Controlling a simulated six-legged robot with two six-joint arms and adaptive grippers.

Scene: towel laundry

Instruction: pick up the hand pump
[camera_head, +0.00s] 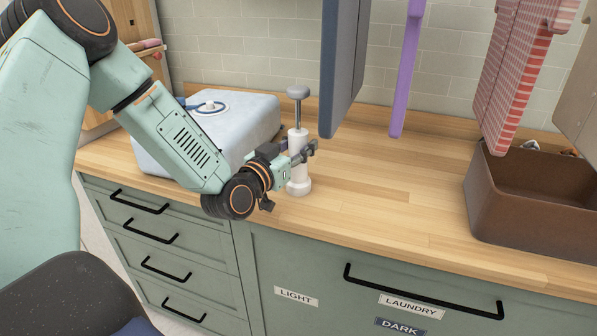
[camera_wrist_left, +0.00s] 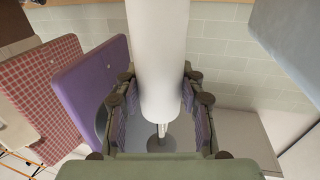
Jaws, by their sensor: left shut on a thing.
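The hand pump (camera_head: 298,174) is a white upright cylinder with a wider round foot, a thin rod and a grey knob handle on top. In the left wrist view the white pump body (camera_wrist_left: 160,60) runs between the two fingers, with pads against both sides. I cannot tell whether the foot touches the counter. My right gripper is not in view.
A pale rounded case (camera_head: 240,115) lies on the wooden counter (camera_head: 390,185) behind my left forearm. A brown basin (camera_head: 520,220) stands at the right. Blue, purple (camera_head: 405,75) and red-checked towels (camera_head: 515,80) hang above. The counter between pump and basin is clear.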

